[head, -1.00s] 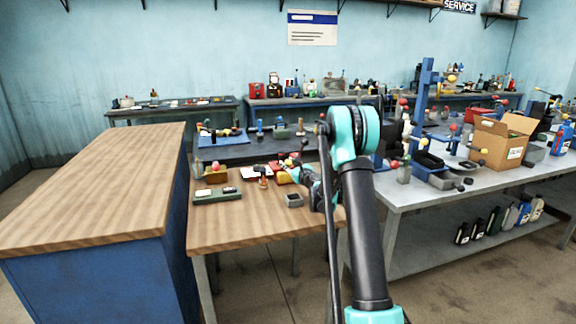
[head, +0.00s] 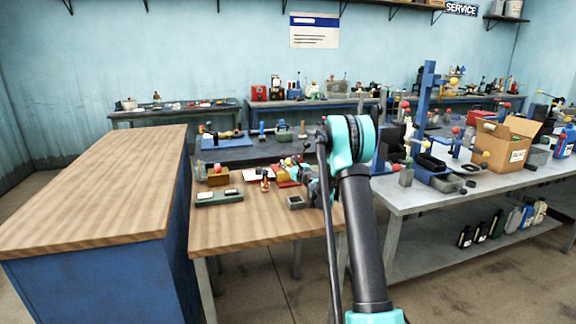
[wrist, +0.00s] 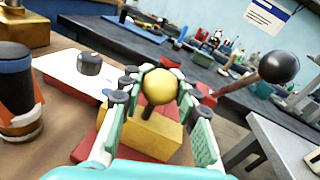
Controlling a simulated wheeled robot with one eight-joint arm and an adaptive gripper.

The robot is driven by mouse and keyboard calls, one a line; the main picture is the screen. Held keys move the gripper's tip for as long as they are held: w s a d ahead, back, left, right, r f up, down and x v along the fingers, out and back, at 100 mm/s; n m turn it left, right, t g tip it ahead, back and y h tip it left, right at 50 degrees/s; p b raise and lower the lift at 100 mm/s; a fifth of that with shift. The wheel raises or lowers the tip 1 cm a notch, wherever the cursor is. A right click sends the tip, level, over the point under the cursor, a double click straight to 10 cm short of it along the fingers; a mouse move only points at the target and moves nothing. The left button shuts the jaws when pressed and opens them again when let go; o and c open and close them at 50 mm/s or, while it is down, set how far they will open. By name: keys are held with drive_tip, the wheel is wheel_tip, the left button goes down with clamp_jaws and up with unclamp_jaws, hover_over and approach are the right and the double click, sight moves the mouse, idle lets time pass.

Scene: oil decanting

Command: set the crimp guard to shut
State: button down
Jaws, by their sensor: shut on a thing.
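A yellow ball knob (wrist: 160,86) stands above a yellow block (wrist: 146,132) on a red base (wrist: 92,147) in the wrist view. I take this to be the crimp guard device; no label shows. My gripper (wrist: 158,92) is shut on the yellow knob, with one teal finger on each side. The lower part of the knob's mount is partly hidden by the fingers. In the head view the red base (head: 286,181) is near the back right of the wooden table, and my gripper there is mostly hidden behind my arm.
A black ball on a red rod (wrist: 278,67) stands close to the right of my gripper. To the left are a white plate with a dark knob (wrist: 89,63) and an orange-and-black cylinder (wrist: 18,95). The front of the wooden table (head: 235,230) is clear.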

drive_tip(key=c, duration=1.1)
unclamp_jaws()
drive_tip(key=v, duration=1.2)
drive_tip(key=s+a+n+g, duration=0.2)
drive_tip(key=s+n, duration=0.3)
drive_tip(key=s, duration=0.3)
drive_tip(key=s+a+f+n+g, duration=0.1)
drive_tip(key=s+a+n+g, duration=0.1)
drive_tip(key=s+n, duration=0.4)
drive_tip(key=s+a+n+g, duration=0.2)
drive_tip(key=s+n, duration=0.4)
drive_tip(key=s, duration=0.3)
drive_tip(key=shift+s+a+f+g, duration=0.25)
drive_tip(key=shift+s+a+g, duration=0.15)
drive_tip(key=shift+g, duration=0.1)
drive_tip(key=s+d+f+n+g+h, duration=0.1)
drive_tip(key=s+d+f+n+h, duration=0.1)
drive_tip(key=s, duration=0.7)
drive_tip(key=s+d+f+n+g+h, duration=0.2)
drive_tip(key=s+d+f+n, duration=0.3)
drive_tip(key=s, duration=0.4)
drive_tip(key=s+d+f+n+g+h, duration=0.2)
drive_tip(key=s+n, duration=0.3)
drive_tip(key=s, duration=0.5)
drive_tip(key=shift+d+f+h, duration=0.5)
drive_tip(key=shift+d+f, duration=0.15)
drive_tip(key=shift+f, duration=0.2)
